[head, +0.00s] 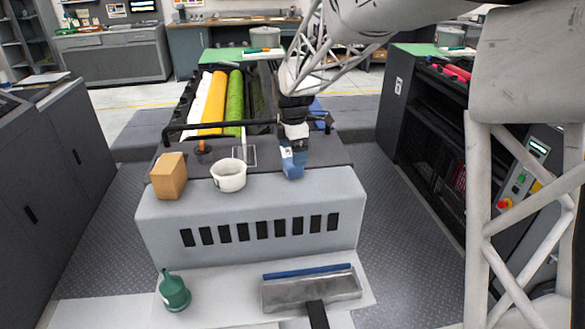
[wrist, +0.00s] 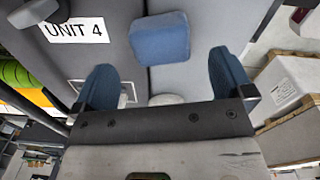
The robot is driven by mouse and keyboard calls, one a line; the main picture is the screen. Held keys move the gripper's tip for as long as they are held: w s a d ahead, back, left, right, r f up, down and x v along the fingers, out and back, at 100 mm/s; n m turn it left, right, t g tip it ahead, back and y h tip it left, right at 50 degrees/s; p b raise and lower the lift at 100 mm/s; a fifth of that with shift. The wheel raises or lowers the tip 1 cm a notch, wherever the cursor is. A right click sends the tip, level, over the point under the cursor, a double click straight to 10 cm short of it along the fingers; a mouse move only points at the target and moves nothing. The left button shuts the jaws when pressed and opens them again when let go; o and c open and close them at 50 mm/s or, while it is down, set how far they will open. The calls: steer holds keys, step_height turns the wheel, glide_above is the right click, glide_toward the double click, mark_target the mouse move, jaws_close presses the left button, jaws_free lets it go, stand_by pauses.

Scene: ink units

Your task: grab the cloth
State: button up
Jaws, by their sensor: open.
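A folded blue cloth (wrist: 160,38) lies on the grey top of the unit, near the upper middle of the wrist view. My gripper (wrist: 160,62) has two blue fingers set wide apart, with nothing between them. The cloth lies beyond the fingertips, lined up with the gap, and no contact shows. In the head view my gripper (head: 291,163) points down over the right part of the unit's top, right of the white pot. There the blue of the fingers and the cloth cannot be told apart.
On the unit's top stand a tan box (head: 168,176) and a white pot (head: 229,175). Coloured rolls (head: 212,104) lie behind a black rail. A green funnel-topped can (head: 174,291) and a metal tray (head: 312,291) are on the lower front step. A dark cabinet (head: 430,120) stands right.

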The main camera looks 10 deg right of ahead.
steer(key=shift+f, duration=0.1)
steer(key=shift+f, duration=2.5)
steer(key=shift+c, duration=0.5)
steer(key=c, duration=0.9)
steer(key=shift+r, duration=0.1)
